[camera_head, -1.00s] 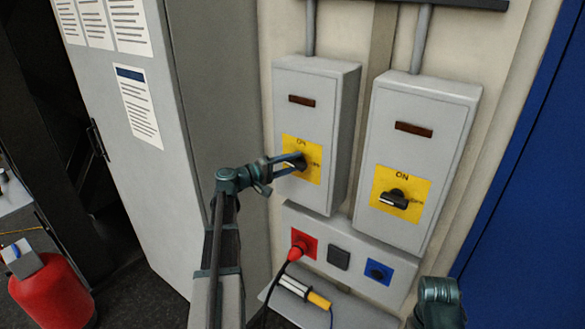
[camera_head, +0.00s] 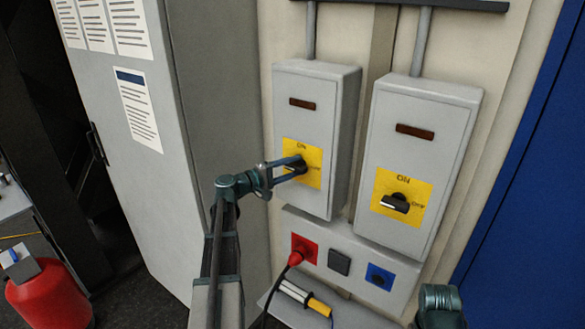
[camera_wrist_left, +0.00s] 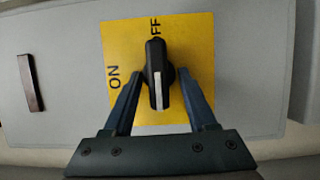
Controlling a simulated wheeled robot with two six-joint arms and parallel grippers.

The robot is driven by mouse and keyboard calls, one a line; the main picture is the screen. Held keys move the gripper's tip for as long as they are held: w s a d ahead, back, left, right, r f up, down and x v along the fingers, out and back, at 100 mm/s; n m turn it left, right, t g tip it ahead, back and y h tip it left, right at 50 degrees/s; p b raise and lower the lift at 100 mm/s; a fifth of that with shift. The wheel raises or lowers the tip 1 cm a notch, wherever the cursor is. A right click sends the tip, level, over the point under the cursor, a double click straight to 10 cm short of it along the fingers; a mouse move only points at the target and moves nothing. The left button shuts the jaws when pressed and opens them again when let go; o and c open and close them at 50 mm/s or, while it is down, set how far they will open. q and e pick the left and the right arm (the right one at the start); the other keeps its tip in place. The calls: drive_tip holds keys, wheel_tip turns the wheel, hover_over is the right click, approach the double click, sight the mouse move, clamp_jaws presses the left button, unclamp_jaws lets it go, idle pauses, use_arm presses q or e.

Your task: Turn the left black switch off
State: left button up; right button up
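The left black switch (camera_head: 298,164) sits on a yellow plate (camera_head: 316,153) on the left grey box. In the left wrist view the black switch (camera_wrist_left: 157,72) has a white line on its lower half, and its handle lies in line with the OFF label, with ON off to the left side. My left gripper (camera_head: 290,168) reaches the switch from the left. In the left wrist view its two fingers (camera_wrist_left: 161,85) stand apart on either side of the handle, with a gap on both sides.
A second grey box (camera_head: 418,151) to the right carries a similar black switch (camera_head: 395,203). Below is a panel with a red socket (camera_head: 304,248) holding a plug and cable, and a blue socket (camera_head: 379,276). A grey cabinet (camera_head: 155,190) stands left.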

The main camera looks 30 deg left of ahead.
use_arm(q)
drive_tip(key=v, duration=1.3)
drive_tip(key=shift+s+a, duration=0.2)
drive_tip(key=shift+s, duration=0.15)
drive_tip(key=d+f+m+g+h+b, duration=0.1)
drive_tip(key=d+f+m+g, duration=0.5)
drive_tip(key=d, duration=0.9)
drive_tip(key=d+f+m+g, duration=0.2)
drive_tip(key=d+f+g, duration=0.3)
drive_tip(key=d+f, duration=0.65)
drive_tip(key=s+d+f+m+g+y+b, duration=0.1)
drive_tip(key=s+d+f+m+g+y, duration=0.1)
drive_tip(key=s+d, duration=0.5)
drive_tip(key=s+d+f+m+g+y, duration=0.3)
drive_tip(key=s+d+f+m+y, duration=0.2)
drive_tip(key=s+d+y, duration=0.3)
drive_tip(key=d+m, duration=0.1)
drive_tip(key=d, duration=0.2)
drive_tip(key=shift+f+m+y+b, duration=0.15)
drive_tip(key=shift+m+y+b, duration=0.15)
drive_tip(key=shift+b, duration=0.1)
